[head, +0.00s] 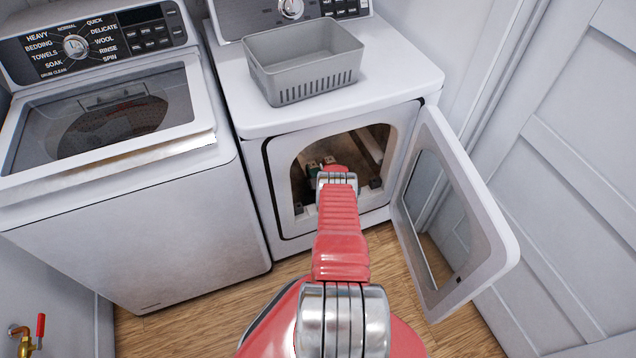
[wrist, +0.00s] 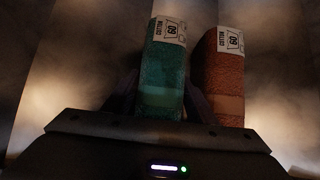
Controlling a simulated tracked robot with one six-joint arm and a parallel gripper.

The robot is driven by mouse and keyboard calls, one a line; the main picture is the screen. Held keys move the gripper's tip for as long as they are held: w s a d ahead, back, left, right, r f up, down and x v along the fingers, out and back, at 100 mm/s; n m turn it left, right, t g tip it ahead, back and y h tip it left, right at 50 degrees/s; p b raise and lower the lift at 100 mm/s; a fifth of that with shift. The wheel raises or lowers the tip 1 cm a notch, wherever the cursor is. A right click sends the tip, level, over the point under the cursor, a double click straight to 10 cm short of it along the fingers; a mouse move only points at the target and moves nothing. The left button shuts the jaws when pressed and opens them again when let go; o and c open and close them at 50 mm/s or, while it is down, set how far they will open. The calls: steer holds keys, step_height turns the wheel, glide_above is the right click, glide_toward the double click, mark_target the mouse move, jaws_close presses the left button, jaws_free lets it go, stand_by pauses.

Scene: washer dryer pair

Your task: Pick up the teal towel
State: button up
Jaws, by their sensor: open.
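The teal towel (wrist: 162,88) is a rolled or folded bundle with a white "COTTON 60" label at its far end, seen in the wrist view. My gripper (wrist: 161,97) is open, with one dark finger on each side of the towel. I cannot tell whether the fingers touch it. In the head view my arm reaches through the open door of the right-hand machine (head: 254,190). A small teal patch shows inside beside my arm, and my fingers are mostly hidden there.
A rust-red towel (wrist: 223,80) with a similar label lies close to the right of the teal one. The dryer door (head: 470,200) is swung open to the right of my arm. A grey basket (head: 305,75) stands on the dryer. A top-load washer (head: 130,220) is at left.

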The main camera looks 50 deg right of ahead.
steer(key=shift+c, duration=0.7)
steer(key=c, duration=0.8)
steer(key=shift+r, duration=0.15)
steer(key=shift+r, duration=4.9)
